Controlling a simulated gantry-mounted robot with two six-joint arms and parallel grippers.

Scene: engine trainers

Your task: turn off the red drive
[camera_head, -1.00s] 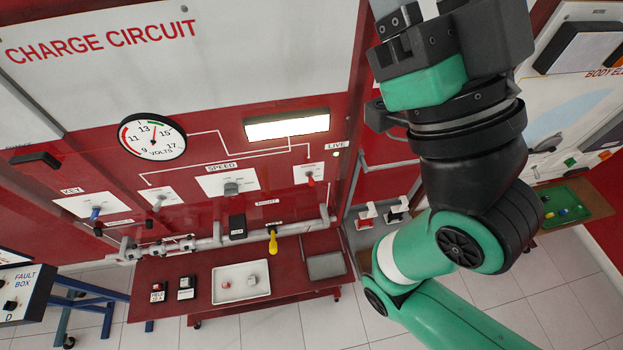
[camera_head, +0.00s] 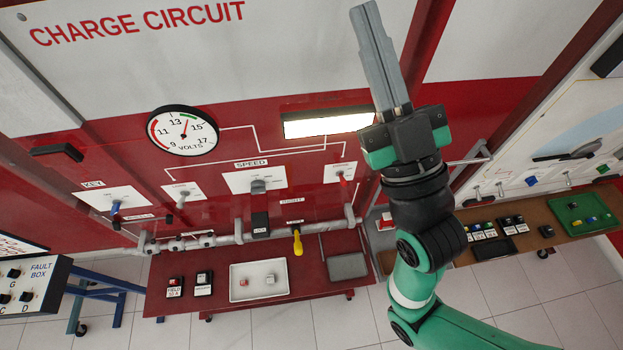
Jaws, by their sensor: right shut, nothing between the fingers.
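A small switch with a red lever (camera_head: 343,181) sits on a white plate (camera_head: 336,172) at the right end of the red charge circuit panel. The plate's label is too small to read, and no other red lever shows on this panel. My right gripper (camera_head: 364,12) is shut and empty, its long grey fingers pointing up in front of the panel. It is above and slightly right of the red lever, apart from it in the picture. The gripper covers the right end of the lit lamp (camera_head: 315,125). My left gripper is out of view.
A grey speed knob (camera_head: 258,187), a blue key switch (camera_head: 116,207) and a volt gauge (camera_head: 183,130) are left of the lever. A grey rail with a yellow handle (camera_head: 297,243) runs below. A red bench (camera_head: 215,300) holds a white tray (camera_head: 232,290).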

